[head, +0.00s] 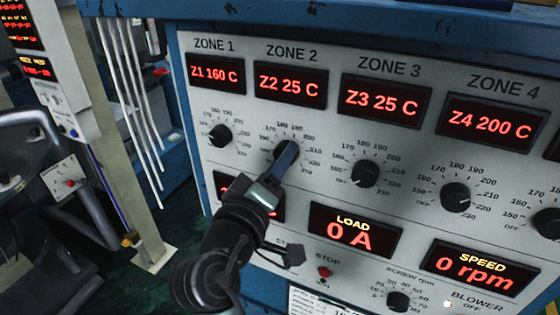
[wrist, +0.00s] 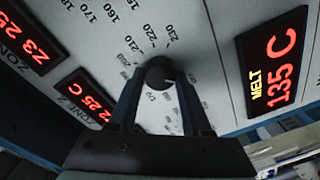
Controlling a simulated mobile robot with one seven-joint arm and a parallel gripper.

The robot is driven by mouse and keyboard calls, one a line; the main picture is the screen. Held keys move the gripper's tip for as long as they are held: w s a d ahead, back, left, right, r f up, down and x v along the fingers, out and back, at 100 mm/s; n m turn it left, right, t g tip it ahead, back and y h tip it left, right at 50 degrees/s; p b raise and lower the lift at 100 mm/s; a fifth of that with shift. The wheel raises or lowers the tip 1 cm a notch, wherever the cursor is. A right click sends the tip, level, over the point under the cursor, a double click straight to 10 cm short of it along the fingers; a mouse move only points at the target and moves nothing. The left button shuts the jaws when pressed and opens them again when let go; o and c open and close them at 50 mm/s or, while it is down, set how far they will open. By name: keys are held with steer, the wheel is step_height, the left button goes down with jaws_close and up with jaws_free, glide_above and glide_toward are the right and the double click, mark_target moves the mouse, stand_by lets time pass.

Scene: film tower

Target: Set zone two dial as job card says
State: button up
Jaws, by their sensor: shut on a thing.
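The zone two dial is a round black knob (wrist: 159,69) under the ZONE 2 label, ringed by printed temperature marks. My gripper (head: 286,153) is shut on this knob, with one finger on each side of it in the wrist view (wrist: 160,84). The fingers hide much of the knob and part of its scale, so I cannot tell its setting. The zone two display (head: 290,85) reads Z2 25 C. A white printed card (head: 318,304) shows at the bottom edge; it is cut off and its text is too small to read.
Similar knobs sit beside it for zone 1 (head: 220,136), zone 3 (head: 364,173) and zone 4 (head: 455,197). Displays read Z1 160 C, Z3 25 C, Z4 200 C, load 0 A and speed 0 rpm. A red stop button (head: 325,272) is below. The melt display (wrist: 275,62) reads 135 C.

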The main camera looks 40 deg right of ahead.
jaws_close()
steer(key=shift+f+b, duration=0.1)
steer(key=shift+b, duration=0.2)
steer(key=m+b, duration=1.2)
steer(key=b, duration=0.3)
steer(key=shift+f+h, duration=0.1)
steer(key=shift+h, duration=0.2)
steer(key=o, duration=0.9)
jaws_free()
